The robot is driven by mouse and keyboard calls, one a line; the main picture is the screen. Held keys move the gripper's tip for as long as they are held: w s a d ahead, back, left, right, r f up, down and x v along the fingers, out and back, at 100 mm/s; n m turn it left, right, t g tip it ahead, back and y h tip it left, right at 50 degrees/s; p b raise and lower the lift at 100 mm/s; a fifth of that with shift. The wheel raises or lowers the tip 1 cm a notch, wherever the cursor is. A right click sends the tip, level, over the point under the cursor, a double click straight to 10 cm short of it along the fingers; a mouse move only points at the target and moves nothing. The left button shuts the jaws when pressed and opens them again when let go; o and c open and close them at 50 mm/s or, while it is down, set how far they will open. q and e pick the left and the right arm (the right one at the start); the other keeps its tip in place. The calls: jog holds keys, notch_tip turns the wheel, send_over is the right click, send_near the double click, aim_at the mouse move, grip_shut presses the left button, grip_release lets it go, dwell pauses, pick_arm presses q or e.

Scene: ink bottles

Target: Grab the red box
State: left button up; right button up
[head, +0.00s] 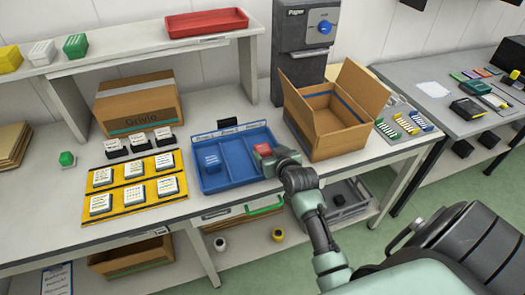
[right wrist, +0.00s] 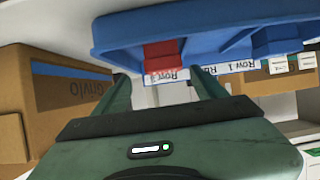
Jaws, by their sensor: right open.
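A small red box (head: 263,150) stands in the right compartment of the blue tray (head: 215,184), partly hidden by my right gripper (head: 273,160). In the right wrist view the red box (right wrist: 160,56) shows beyond the gap between the two green fingers (right wrist: 162,90), with the tray's labelled edge (right wrist: 225,68) across it. The right gripper is open, with nothing seen held. I cannot tell whether its fingertips reach the box's sides. My left gripper is not in view.
Blue boxes (head: 211,162) stand in the tray's left compartment. An open cardboard box (head: 325,143) stands close to the right of the tray. Yellow mats with white-topped boxes (head: 101,203) lie to the left. A red tray (head: 206,23) is on the shelf above.

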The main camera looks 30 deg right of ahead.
aim_at(263, 148)
jog(key=x, duration=0.4)
jog(key=shift+w+a+f+p, duration=0.1)
jog(key=shift+w+a+p, duration=0.2)
jog(key=shift+p, duration=0.1)
jog(key=shift+w+f, duration=0.15)
jog(key=c, duration=1.2)
jog(key=shift+c, duration=1.4)
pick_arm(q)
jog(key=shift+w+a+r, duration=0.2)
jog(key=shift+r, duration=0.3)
